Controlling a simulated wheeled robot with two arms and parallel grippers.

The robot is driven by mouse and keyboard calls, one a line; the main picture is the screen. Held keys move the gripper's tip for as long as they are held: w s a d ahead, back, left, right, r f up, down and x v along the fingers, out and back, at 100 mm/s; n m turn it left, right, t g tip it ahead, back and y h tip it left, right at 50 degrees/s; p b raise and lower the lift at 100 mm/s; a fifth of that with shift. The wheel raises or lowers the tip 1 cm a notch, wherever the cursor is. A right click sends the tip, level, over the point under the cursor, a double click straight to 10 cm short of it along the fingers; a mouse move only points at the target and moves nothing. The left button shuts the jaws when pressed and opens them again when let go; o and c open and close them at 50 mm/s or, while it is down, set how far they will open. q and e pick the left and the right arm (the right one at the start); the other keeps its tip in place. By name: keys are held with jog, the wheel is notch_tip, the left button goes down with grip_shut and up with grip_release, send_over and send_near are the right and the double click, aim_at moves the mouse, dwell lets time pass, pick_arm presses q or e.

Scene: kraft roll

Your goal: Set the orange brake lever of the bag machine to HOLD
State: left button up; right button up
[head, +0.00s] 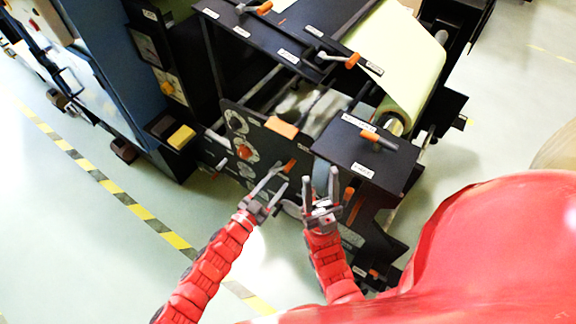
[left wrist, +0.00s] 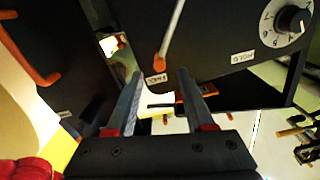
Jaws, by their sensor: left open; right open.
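The brake lever shows in the left wrist view as a grey rod with an orange tip (left wrist: 160,62). The tip is beside a small label, hard to read, and away from the HOLD label (left wrist: 243,57) to its right. In the head view an orange tip (head: 290,165), seemingly the same lever, is just beyond my left fingertips. My left gripper (head: 279,177) is open. In the left wrist view its fingers (left wrist: 160,76) stand either side of the line to the tip; contact cannot be told. My right gripper (head: 319,181) is open and empty, to the right of the left one.
The dark bag machine (head: 395,165) carries several other orange-tipped handles, one on its near top plate (head: 378,139). A numbered dial (left wrist: 291,19) is right of HOLD. A pale paper roll (head: 400,60) is at the back. A striped floor line (head: 130,205) crosses open floor at left.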

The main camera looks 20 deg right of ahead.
aim_at(288, 166)
pick_arm(q)
jog(key=x, duration=0.7)
jog(key=shift+w+d, duration=0.1)
jog(key=shift+d, duration=0.1)
grip_shut()
dwell(1.2)
